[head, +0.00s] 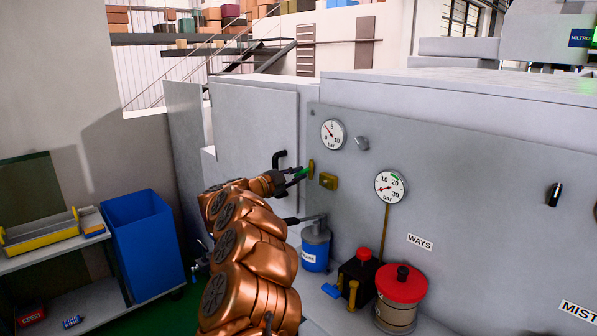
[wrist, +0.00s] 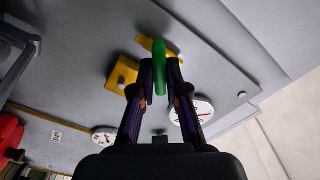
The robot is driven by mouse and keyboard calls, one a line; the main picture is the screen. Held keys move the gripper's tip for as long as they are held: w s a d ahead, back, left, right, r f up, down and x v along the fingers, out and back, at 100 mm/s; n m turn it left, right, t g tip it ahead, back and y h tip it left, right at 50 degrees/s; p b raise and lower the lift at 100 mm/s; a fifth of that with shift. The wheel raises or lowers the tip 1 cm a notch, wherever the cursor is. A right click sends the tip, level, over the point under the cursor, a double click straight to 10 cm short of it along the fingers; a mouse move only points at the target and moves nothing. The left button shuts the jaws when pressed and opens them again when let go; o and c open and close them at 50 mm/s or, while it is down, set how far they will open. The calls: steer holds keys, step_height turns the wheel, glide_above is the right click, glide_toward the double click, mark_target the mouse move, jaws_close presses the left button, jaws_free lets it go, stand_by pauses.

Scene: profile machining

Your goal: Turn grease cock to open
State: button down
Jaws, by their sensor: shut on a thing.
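The grease cock has a green lever handle (wrist: 161,80) on a brass body (wrist: 143,41), mounted on the grey machine panel. In the head view the brass body (head: 311,168) shows left of a brass block (head: 328,181). My gripper (head: 300,174) reaches the cock from the left. In the wrist view my gripper (wrist: 160,69) has one finger on each side of the green handle and is shut on it. The handle runs nearly upright in the wrist view, and the brass body sticks out to either side behind it. In the head view my fingers partly hide the handle.
Two pressure gauges (head: 333,135) (head: 390,186) sit on the panel close to the cock. A blue canister (head: 315,250), a black box with a red cap (head: 358,276) and a red-lidded container (head: 400,287) stand below. A black door handle (head: 281,158) is just left.

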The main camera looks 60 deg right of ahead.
steer(key=shift+n+p, duration=0.9)
steer(key=shift+p, duration=0.6)
steer(key=shift+r+n+p, duration=0.1)
steer(key=shift+n+p, duration=0.3)
steer(key=shift+n, duration=0.2)
steer(key=n, duration=0.2)
steer(key=shift+n, duration=0.7)
steer(key=n, duration=0.4)
steer(key=c, duration=1)
jaws_free()
steer(key=shift+c, duration=0.2)
